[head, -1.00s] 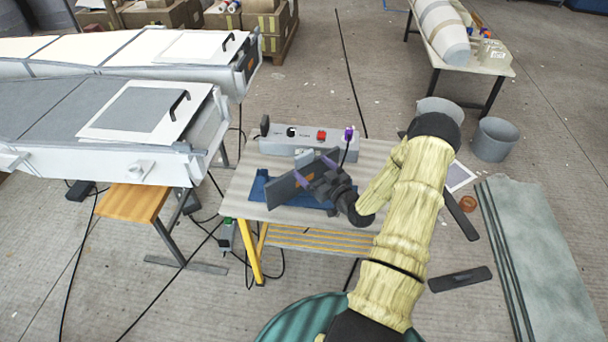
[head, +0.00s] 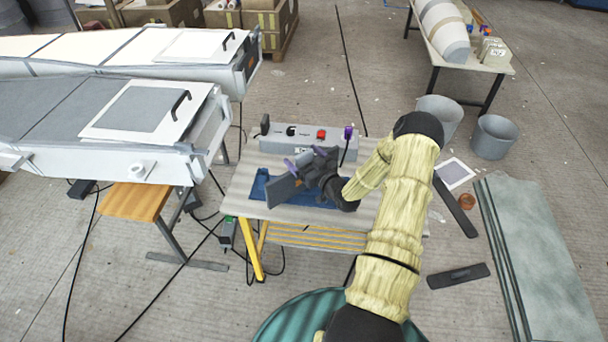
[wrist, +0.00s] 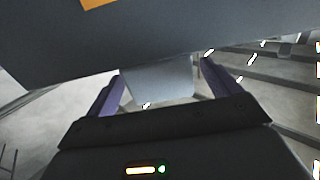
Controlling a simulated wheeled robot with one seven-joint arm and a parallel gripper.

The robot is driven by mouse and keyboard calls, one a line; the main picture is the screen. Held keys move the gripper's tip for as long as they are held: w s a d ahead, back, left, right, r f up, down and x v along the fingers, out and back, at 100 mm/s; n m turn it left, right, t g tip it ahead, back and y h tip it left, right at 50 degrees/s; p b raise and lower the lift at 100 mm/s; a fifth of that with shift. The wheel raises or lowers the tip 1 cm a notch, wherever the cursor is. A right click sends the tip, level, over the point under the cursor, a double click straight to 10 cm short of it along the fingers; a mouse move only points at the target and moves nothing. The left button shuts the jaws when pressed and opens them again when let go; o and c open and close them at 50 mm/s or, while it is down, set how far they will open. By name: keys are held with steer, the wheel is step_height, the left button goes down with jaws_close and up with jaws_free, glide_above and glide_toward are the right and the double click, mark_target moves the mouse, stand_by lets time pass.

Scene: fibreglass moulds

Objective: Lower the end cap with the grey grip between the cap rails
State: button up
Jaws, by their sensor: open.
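The end cap (head: 283,191) is a dark grey panel at the blue mat on the workbench, standing tilted beside my gripper. It also fills the top of the wrist view (wrist: 120,45), with an orange label at its upper edge. Its light grey grip (wrist: 160,80) lies between my two purple fingers. My gripper (head: 306,160) is open around the grip; I cannot tell whether a finger touches it. The near mould (head: 205,128) is at left, with a pale frame at its right end. The cap rails are too small to make out there.
The workbench (head: 238,205) carries a blue mat (head: 258,186) and a grey control box (head: 300,135) with a red button behind my gripper. A far mould (head: 245,70) lies behind the near one. Grey buckets (head: 494,137) and sheets (head: 540,250) stand right. Cables cross the floor.

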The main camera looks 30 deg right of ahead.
stand_by(0.3)
steer(key=c, duration=1.8)
steer(key=shift+o, duration=0.2)
steer(key=shift+r, duration=0.1)
step_height(320, 180, up, 10)
steer(key=shift+f+b, duration=0.1)
steer(key=shift+b, duration=0.5)
